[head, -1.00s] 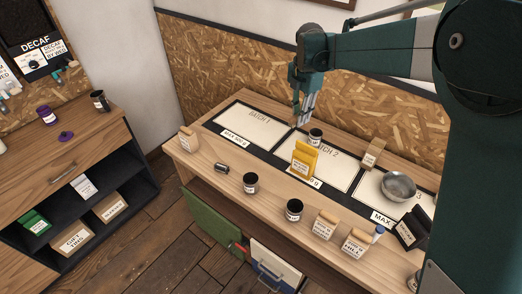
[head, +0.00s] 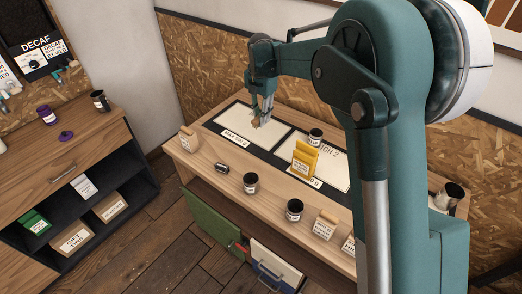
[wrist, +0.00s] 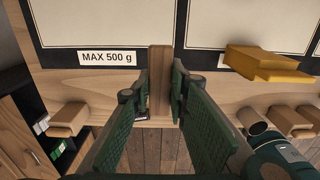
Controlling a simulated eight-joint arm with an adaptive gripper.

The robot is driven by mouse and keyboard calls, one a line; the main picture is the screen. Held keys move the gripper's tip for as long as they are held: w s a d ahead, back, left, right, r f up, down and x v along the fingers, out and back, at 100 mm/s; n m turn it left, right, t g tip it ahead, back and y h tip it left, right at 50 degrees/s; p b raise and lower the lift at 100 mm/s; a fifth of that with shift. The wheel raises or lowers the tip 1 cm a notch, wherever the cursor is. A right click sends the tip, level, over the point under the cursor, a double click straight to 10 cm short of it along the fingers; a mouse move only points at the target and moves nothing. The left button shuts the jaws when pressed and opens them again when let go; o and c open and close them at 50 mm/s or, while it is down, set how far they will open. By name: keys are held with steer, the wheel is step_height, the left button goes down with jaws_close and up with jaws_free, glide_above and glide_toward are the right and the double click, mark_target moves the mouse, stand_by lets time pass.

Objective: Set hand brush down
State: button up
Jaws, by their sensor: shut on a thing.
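My gripper (head: 258,122) points down over the Batch 1 area of the wooden bench (head: 222,158). In the wrist view my gripper (wrist: 161,95) is shut on a narrow wooden piece, which looks like the handle of the hand brush (wrist: 160,70). The brush stands out between the fingertips, beside the "MAX 500 g" label (wrist: 107,58). Its bristles cannot be made out. In the head view only a small brown bit shows at the fingertips. I cannot tell whether the brush touches the surface.
A yellow bag (head: 304,160) stands on the front edge of the Batch 2 mat, with a dark jar (head: 316,136) behind it. A tan bag (head: 188,139), a small dark item (head: 222,168) and two jars (head: 250,183) are along the front. My arm hides the bench's right part.

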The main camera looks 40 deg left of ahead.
glide_above(261, 149)
step_height(261, 149, down, 6)
steer(key=shift+d+f, duration=0.1)
steer(key=shift+f, duration=0.05)
stand_by(0.3)
steer(key=shift+f, duration=3.05)
steer(key=shift+f, duration=1.85)
steer(key=shift+f+b, duration=0.2)
steer(key=shift+b, duration=0.1)
steer(key=o, duration=0.9)
steer(key=shift+r, duration=0.1)
